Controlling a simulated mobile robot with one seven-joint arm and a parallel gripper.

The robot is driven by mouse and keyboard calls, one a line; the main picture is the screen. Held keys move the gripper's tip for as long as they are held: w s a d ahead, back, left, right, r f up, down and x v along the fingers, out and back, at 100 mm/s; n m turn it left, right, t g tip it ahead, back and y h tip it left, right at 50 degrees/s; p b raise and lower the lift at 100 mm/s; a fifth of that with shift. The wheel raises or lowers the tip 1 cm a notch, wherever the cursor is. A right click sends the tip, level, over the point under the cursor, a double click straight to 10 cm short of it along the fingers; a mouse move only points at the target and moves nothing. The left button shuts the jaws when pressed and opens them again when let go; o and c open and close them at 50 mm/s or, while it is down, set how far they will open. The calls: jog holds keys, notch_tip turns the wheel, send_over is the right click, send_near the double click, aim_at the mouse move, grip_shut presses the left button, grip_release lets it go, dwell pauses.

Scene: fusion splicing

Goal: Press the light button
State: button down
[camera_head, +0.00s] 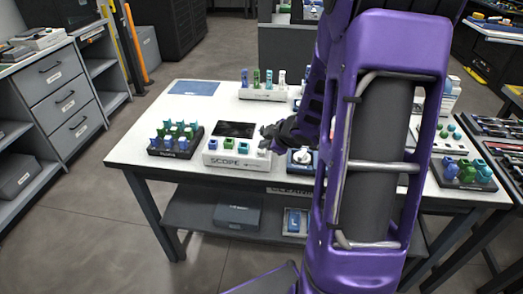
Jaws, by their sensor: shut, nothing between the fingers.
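A white device labelled SCOPE (231,161) sits near the front edge of the white table. It has a dark screen (235,129) behind and small coloured pieces on its front part: a green one (228,144), a blue one (243,147) and a whitish one (264,146). Any labels on them are too small to read, so I cannot tell which is the light button. My gripper (266,134) is dark and shut, with nothing seen in it. It is over the right part of the device, close to the whitish piece; I cannot tell whether it touches.
A dark rack (173,151) with green and teal pieces stands left of the device. A white rack (265,94) stands behind. A blue mat (194,88) lies at the back left. My purple arm covers much of the table's right half. The table's left front corner is clear.

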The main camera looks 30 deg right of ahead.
aim_at(265, 152)
jog(key=shift+f, duration=0.35)
jog(key=shift+r, duration=0.1)
dwell(0.3)
jog(key=shift+r+p, duration=0.7)
jog(key=shift+r, duration=0.05)
notch_tip(265, 152, up, 6)
jog(key=p, duration=0.6)
